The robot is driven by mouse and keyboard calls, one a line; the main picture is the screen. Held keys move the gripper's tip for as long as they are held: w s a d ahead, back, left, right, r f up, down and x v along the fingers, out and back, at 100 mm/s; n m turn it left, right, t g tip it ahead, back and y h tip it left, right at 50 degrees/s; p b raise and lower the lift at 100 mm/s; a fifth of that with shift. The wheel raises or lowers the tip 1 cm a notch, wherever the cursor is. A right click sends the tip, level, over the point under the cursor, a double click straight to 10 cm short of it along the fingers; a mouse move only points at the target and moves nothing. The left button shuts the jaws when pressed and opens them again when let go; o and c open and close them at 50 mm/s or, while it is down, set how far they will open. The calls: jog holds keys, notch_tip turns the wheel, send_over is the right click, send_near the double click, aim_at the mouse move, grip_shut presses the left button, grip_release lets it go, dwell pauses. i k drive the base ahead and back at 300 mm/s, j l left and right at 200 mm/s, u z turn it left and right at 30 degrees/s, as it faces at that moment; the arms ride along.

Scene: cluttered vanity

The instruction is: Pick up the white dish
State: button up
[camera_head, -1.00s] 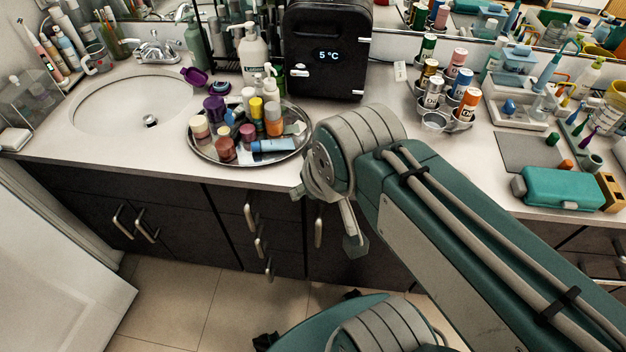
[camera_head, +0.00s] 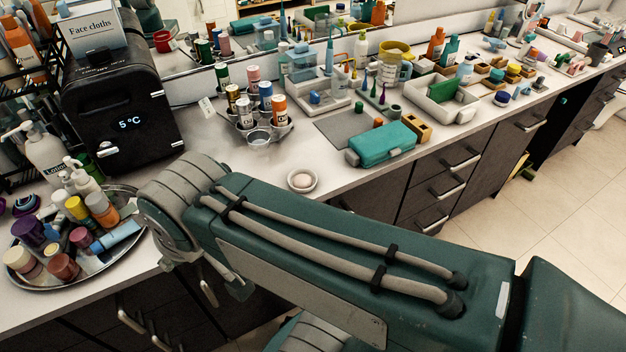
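A small round white dish (camera_head: 303,181) sits on the counter near its front edge, just above my arm in the picture and left of the teal case. A pale, rounded piece lies in it. My arm crosses the lower half of the view, in front of the counter. A small part of what looks like my gripper (camera_head: 240,288) shows below the arm's left end, apart from the dish. The arm hides most of it, and its fingers cannot be made out.
A teal case (camera_head: 381,144) lies right of the dish. A holder with several cans (camera_head: 259,136) stands behind it. A black mini fridge (camera_head: 124,124) and a round tray of bottles (camera_head: 38,283) are at left. The counter around the dish is clear.

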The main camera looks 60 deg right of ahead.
aim_at(300, 180)
jog(key=z, duration=0.5)
jog(key=k+l+z, duration=0.1)
jog(key=z, duration=0.4)
jog(key=l+z, duration=0.15)
jog(key=z, duration=0.35)
jog(key=j+u, duration=0.1)
jog(key=u, duration=0.35)
